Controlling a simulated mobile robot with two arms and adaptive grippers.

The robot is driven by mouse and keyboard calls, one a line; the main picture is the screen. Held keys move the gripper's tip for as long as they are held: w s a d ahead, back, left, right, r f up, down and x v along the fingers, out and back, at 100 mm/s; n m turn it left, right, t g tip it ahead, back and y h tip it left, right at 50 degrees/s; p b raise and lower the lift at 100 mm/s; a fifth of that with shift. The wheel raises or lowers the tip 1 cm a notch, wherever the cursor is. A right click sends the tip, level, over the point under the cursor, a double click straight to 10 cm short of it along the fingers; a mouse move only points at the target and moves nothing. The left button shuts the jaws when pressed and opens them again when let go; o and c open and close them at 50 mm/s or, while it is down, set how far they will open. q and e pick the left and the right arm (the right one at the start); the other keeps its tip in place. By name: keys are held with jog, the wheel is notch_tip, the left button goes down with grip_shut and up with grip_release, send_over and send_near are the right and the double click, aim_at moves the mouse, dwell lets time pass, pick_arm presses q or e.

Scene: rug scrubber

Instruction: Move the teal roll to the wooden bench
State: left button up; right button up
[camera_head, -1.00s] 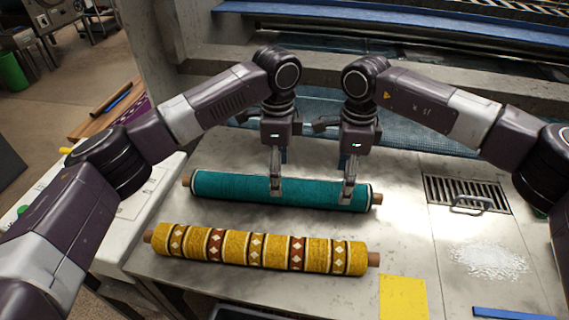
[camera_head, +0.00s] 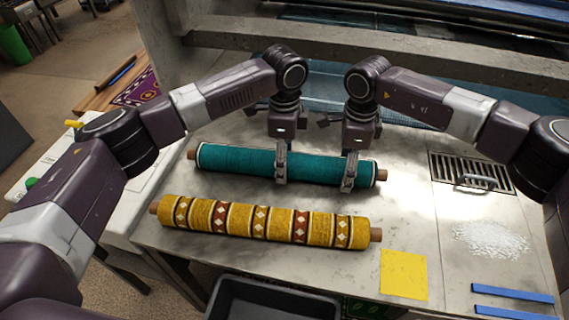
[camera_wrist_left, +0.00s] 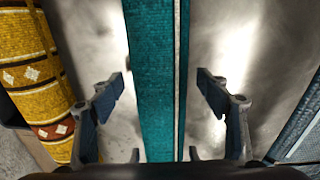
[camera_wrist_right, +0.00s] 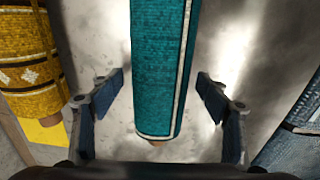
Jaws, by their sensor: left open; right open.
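The teal roll (camera_head: 236,160) lies on the grey metal table, with brown core ends showing. My left gripper (camera_head: 281,168) is open over its middle, and my right gripper (camera_head: 350,175) is open near its right end. In the left wrist view the teal roll (camera_wrist_left: 150,85) runs between the two spread fingers, with gaps on both sides. In the right wrist view the roll (camera_wrist_right: 158,70) and its end also lie between the open fingers. The wooden bench (camera_head: 92,100) is at the far left, partly hidden, with a purple patterned rug on it.
A yellow patterned roll (camera_head: 265,222) lies in front of the teal roll. A yellow sheet (camera_head: 403,275), a drain grate (camera_head: 470,172), white granules (camera_head: 490,240) and blue strips (camera_head: 512,293) are to the right. A black bin (camera_head: 270,300) stands below the table's front edge.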

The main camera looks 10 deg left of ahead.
pick_arm(q)
jog(key=shift+f, duration=0.7)
pick_arm(e)
jog(key=shift+f, duration=0.7)
pick_arm(q)
jog(key=shift+c, duration=0.7)
pick_arm(e)
jog(key=shift+c, duration=0.7)
pick_arm(q)
grip_shut()
pick_arm(e)
grip_shut()
pick_arm(q)
jog(key=shift+r, duration=0.1)
pick_arm(e)
jog(key=shift+r, duration=0.1)
